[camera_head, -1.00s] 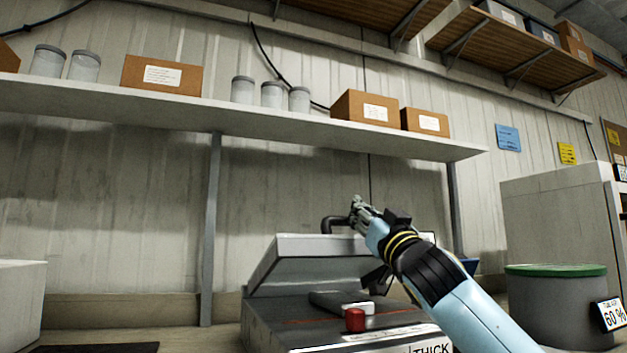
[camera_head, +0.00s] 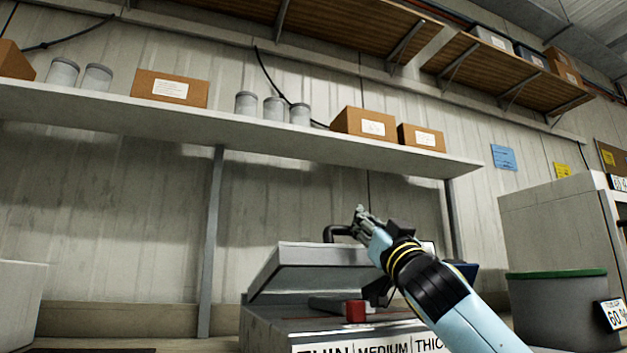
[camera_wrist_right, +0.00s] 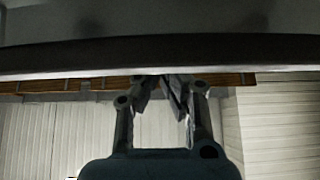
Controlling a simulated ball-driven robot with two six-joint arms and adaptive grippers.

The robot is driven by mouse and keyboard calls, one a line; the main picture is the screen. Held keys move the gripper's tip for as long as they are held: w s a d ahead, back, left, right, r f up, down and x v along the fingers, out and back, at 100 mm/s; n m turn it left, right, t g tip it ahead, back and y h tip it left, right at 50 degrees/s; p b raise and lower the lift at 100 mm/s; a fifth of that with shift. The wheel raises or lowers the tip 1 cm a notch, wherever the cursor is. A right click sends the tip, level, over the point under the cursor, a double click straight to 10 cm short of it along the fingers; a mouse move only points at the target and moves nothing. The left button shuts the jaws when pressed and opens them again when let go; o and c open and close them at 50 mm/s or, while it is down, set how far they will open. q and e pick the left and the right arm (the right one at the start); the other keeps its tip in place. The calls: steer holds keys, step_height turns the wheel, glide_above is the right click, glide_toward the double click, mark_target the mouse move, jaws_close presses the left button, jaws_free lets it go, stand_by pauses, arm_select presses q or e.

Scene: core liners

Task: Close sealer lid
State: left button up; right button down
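The sealer's grey lid (camera_head: 312,256) is tilted, raised above the sealer base (camera_head: 270,326) with a gap between them. A dark handle (camera_head: 335,231) stands on the lid's top edge. My right gripper (camera_head: 361,213) is at the handle's right end; whether it touches the handle I cannot tell. In the right wrist view its fingers (camera_wrist_right: 164,80) converge with their tips close together and nothing visible between them. A dark edge crosses just past them there. My left gripper is not in view.
A white shelf (camera_head: 300,138) with boxes and jars runs above the sealer, on a grey post (camera_head: 211,240). A grey bin with a green rim (camera_head: 556,273) and a pale cabinet (camera_head: 550,222) stand to the right.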

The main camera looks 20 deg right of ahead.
steer(key=shift+w+d+f, duration=0.1)
steer(key=shift+f, duration=0.2)
